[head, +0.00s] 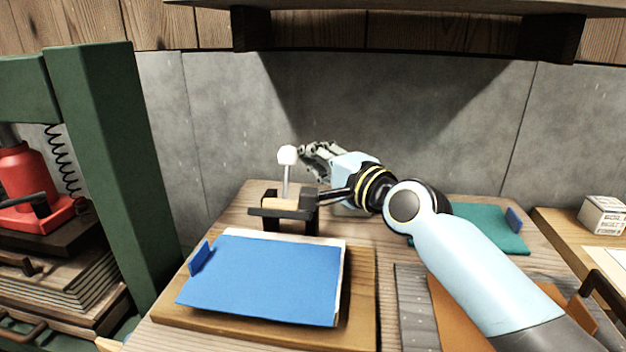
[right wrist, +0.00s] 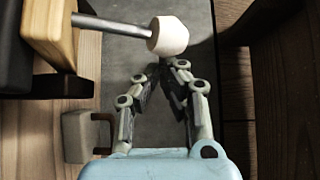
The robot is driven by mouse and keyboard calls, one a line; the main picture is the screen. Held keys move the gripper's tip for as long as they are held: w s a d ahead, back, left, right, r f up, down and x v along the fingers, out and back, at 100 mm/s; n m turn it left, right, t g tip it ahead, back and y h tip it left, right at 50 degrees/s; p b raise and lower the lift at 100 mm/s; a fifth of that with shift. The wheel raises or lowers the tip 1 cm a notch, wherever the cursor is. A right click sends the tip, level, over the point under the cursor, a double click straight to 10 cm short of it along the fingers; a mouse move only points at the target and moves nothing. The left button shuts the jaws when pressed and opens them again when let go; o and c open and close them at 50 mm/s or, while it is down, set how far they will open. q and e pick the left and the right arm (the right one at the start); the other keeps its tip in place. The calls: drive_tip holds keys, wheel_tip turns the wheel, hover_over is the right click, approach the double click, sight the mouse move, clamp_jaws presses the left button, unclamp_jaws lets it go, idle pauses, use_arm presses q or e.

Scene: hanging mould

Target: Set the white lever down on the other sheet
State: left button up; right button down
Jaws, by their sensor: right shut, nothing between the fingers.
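The white lever is a grey rod with a white knob (head: 287,155), standing upright from a black and wood block (head: 284,207) at the back of the table. The knob also shows in the right wrist view (right wrist: 168,36). My right gripper (head: 308,152) is shut and empty, just right of the knob in the head view. In the right wrist view its fingertips (right wrist: 166,72) are near the knob; I cannot tell whether they touch it. A blue sheet (head: 265,280) lies on a wooden board in front. A teal sheet (head: 490,228) lies at the right, partly behind my arm.
A green press frame (head: 105,165) with a red jack (head: 25,185) stands at the left. A shelf (head: 400,8) overhangs the back wall. A small white box (head: 603,214) stands on a side table at the right. A grey strip (head: 416,305) lies between the sheets.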

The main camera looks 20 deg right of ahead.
drive_tip(key=n+t+b, duration=0.1)
drive_tip(key=b, duration=0.1)
drive_tip(key=s+a+b, duration=0.1)
drive_tip(key=shift+s+f+n+t+b, duration=0.3)
drive_tip(key=shift+f+n+t+b, duration=0.05)
drive_tip(key=shift+n+t, duration=0.05)
drive_tip(key=shift+s+a+r+b, duration=0.2)
drive_tip(key=shift+s+a+b, duration=0.15)
drive_tip(key=shift+b, duration=0.1)
use_arm(q)
wheel_tip(320, 180, down, 7)
drive_tip(key=s, duration=0.1)
drive_tip(key=shift+s+r, duration=0.15)
drive_tip(key=shift+r, duration=0.05)
use_arm(e)
drive_tip(key=shift+s+a+y, duration=0.3)
drive_tip(key=shift+s, duration=0.2)
